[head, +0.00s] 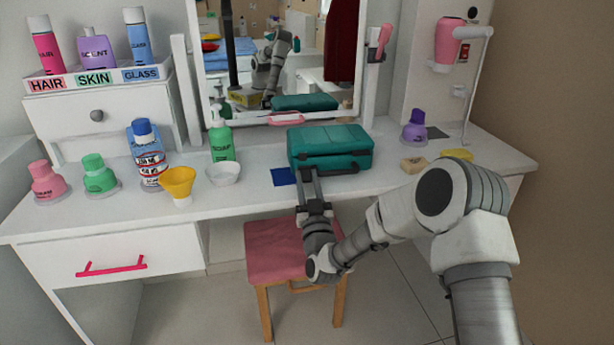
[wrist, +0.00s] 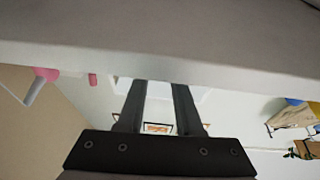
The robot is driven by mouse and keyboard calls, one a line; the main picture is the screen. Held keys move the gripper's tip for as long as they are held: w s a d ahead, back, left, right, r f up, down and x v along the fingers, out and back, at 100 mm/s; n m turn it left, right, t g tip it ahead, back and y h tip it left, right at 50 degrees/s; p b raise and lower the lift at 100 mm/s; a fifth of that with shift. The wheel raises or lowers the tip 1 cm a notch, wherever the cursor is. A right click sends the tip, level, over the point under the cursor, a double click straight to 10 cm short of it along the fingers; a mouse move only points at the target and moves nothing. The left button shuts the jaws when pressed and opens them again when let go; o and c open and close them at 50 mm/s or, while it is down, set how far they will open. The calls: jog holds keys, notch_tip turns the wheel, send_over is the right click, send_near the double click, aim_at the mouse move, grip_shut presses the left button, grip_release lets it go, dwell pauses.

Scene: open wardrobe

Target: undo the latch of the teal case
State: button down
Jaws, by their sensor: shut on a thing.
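The teal case (head: 335,143) lies closed on the white dressing table, below the mirror. My gripper (head: 307,175) reaches in from the front, over the table's edge. Its two dark fingers meet the lower front of the case near its left corner, shut with a small gap between them on what appears to be the latch. The latch itself is hidden at the fingertips. In the wrist view my fingers (wrist: 157,95) point up towards a broad pale band, and the case cannot be made out.
A blue square (head: 283,177) and a white bowl (head: 223,173) lie left of my fingers. A green soap bottle (head: 221,139) stands behind the bowl. A tan block (head: 413,165) is to the right. A pink stool (head: 274,246) stands below the table.

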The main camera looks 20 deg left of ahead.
jog(key=shift+f+t, duration=0.25)
jog(key=shift+t, duration=0.15)
jog(key=shift+s, duration=0.1)
jog(key=c, duration=0.6)
grip_release()
jog(key=shift+o, duration=0.2)
jog(key=shift+r, duration=0.15)
jog(key=shift+r+g, duration=0.25)
jog(key=shift+g, duration=0.25)
jog(key=r+g+h, duration=0.1)
jog(key=w+r+g, duration=0.1)
jog(key=g, duration=0.1)
jog(key=shift+a+h, duration=0.1)
jog(key=shift+h, duration=0.3)
jog(key=p+v, duration=0.3)
jog(key=v, duration=1.4)
jog(key=shift+s, duration=0.25)
jog(key=shift+r, duration=0.1)
